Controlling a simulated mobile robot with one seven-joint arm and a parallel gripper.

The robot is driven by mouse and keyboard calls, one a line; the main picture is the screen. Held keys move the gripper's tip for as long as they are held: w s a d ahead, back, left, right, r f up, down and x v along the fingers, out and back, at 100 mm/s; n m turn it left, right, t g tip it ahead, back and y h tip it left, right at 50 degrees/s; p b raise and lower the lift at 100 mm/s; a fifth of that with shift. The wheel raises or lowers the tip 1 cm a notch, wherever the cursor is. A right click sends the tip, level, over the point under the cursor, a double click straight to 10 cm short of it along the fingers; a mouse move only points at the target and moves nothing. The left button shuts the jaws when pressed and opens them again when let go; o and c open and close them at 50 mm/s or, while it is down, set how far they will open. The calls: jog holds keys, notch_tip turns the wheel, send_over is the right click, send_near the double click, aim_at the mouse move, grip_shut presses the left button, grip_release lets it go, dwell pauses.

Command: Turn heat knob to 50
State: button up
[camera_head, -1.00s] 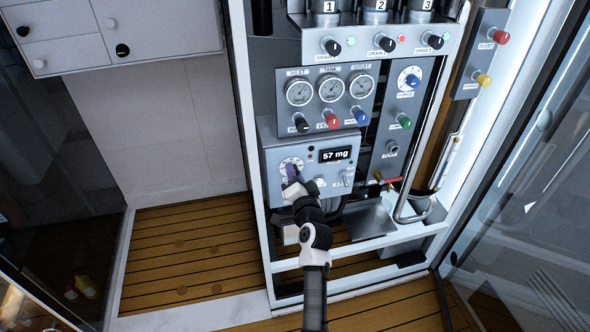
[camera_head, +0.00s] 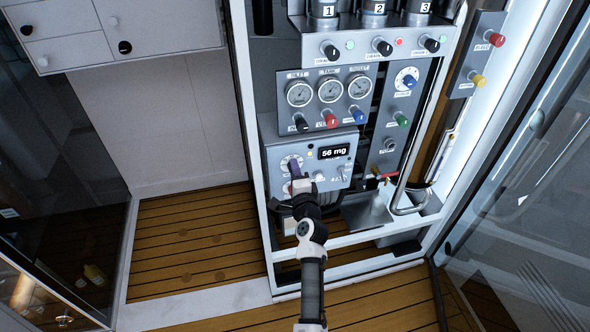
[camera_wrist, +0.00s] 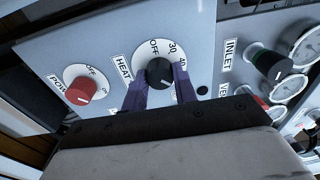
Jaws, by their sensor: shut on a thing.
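The black heat knob (camera_wrist: 160,72) sits on a white dial marked OFF, 30 and 40 in the wrist view. A short white line shows on the knob's face, but I cannot read its setting surely. My gripper (camera_wrist: 161,86) has one purple finger on each side of the knob and is shut on it.
A red power knob (camera_wrist: 80,92) is beside the heat dial in the wrist view. An inlet knob (camera_wrist: 268,64) and gauges are on the other side. In the head view, several gauges and coloured knobs stand above the box, and a metal tray (camera_head: 368,213) is at lower right.

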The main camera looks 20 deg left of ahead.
jog(key=shift+r, duration=0.1)
dwell(0.3)
jog(key=o, duration=1)
jog(key=b+v, duration=0.4)
jog(key=v, duration=0.9)
jog(key=shift+s+d, duration=0.2)
jog(key=shift+s, duration=0.15)
